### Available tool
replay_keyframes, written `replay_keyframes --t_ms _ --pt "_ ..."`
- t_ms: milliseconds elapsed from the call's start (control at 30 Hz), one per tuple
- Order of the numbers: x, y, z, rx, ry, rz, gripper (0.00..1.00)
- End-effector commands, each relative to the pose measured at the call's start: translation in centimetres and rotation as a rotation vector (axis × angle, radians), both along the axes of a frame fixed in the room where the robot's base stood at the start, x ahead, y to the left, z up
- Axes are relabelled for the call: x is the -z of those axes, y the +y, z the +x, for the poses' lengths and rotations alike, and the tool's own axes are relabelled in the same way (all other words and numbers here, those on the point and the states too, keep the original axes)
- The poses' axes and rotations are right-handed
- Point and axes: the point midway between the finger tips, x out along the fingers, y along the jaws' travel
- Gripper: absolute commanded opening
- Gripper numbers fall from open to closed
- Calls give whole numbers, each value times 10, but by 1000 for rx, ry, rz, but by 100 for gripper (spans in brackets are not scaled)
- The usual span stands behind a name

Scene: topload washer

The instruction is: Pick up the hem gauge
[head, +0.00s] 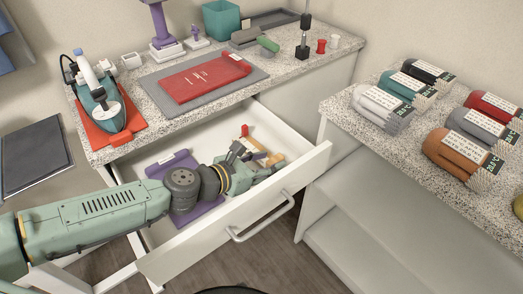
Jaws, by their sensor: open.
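I cannot pick out the hem gauge for certain. The open drawer holds a flat purple item (172,162), partly covered by my wrist, and a small tan and red item (256,146) near the back right corner. Either could be it, or it may be hidden under my arm. My arm reaches in from the left, over the drawer (288,172). My gripper (250,160) is open inside the drawer's right part, close beside the tan and red item. I cannot tell whether they touch. Nothing is seen held between the fingers.
The drawer's front panel and handle (262,222) stick out near me. The counter above holds an iron (104,108), a red folded cloth (205,78) on a grey mat, and a teal bin (221,20). Rolled bundles (465,150) lie on the right counter.

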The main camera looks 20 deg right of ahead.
Motion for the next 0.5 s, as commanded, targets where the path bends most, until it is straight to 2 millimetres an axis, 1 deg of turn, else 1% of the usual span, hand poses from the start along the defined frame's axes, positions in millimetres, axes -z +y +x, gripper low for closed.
replay_keyframes --t_ms 33,167,400,433,500 --pt "0 -7 2 2 2 -3 43" --pt "5 -15 7 1 0 -1 43" --pt "8 -17 7 -1 -1 -1 43" --pt "8 -17 7 -1 -1 -1 43" --pt "8 -17 7 -1 -1 -1 38"
